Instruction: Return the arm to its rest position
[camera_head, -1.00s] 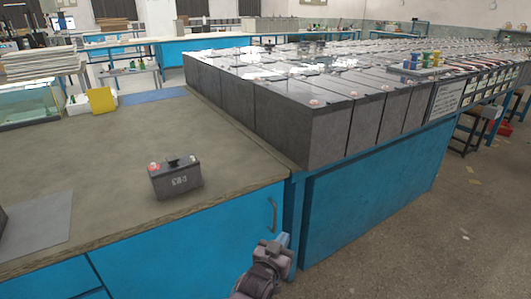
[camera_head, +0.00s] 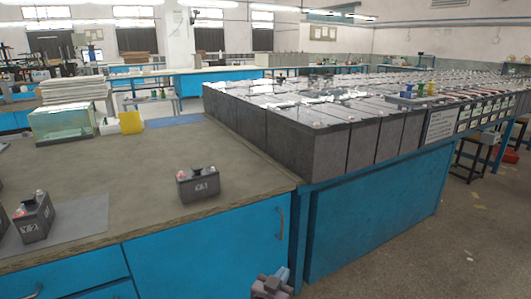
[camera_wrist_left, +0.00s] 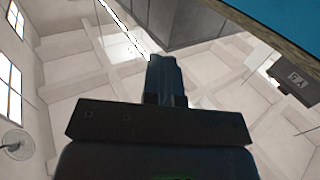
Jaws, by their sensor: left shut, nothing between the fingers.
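My left gripper (camera_head: 272,282) shows at the bottom edge of the head view, in front of the blue cabinet and below the bench top. It holds nothing. In the left wrist view its fingers (camera_wrist_left: 165,78) are together and point up the picture. A small dark battery (camera_head: 198,185) stands upright on the bench top, near its front edge. Another small battery (camera_head: 33,218) stands further left, by a grey sheet. In the left wrist view a battery (camera_wrist_left: 292,76) shows at the right, apart from the fingers. My right gripper is in neither view.
The brown bench top (camera_head: 120,170) is mostly clear. Rows of large grey batteries (camera_head: 310,145) stand on a blue bench at the right. A glass tank (camera_head: 62,122) and a yellow block (camera_head: 131,122) are at the back left. Open floor (camera_head: 430,260) lies at the right front.

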